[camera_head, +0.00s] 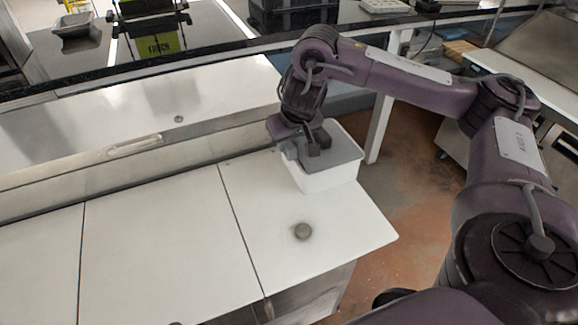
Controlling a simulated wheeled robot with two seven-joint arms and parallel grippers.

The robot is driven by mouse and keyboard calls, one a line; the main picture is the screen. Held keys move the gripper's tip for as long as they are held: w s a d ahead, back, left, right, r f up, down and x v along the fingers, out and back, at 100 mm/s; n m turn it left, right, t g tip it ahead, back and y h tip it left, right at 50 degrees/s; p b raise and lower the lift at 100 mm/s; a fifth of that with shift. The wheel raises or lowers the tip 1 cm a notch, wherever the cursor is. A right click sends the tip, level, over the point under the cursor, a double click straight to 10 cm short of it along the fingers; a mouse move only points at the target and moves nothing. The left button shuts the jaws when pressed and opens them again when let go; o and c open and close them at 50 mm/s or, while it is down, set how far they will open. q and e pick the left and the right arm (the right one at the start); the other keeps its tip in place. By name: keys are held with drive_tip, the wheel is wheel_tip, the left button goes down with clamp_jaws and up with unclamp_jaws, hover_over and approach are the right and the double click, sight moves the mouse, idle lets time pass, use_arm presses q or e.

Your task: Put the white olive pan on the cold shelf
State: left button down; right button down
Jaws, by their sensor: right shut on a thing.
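The white pan (327,179) has a grey top surface and is at the far right corner of the white counter. The fingertips are partly hidden by the gripper body and the pan. I cannot tell whether the pan rests on the counter or is held just above it. My left gripper is not in view. I cannot make out which surface is the cold shelf.
A raised steel lid (140,110) with a handle runs along the back. Black bins (290,14) and a metal pan (74,24) stand on the far dark counter. Open floor lies right of the counter.

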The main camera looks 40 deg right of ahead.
sight(289, 157)
wheel_tip(289, 157, down, 4)
drive_tip(key=b, duration=0.2)
drive_tip(key=shift+f+b, duration=0.15)
drive_tip(key=shift+b, duration=0.25)
drive_tip(key=shift+f, duration=0.3)
drive_tip(key=c, duration=1.2)
unclamp_jaws()
drive_tip(key=shift+s+a, duration=0.1)
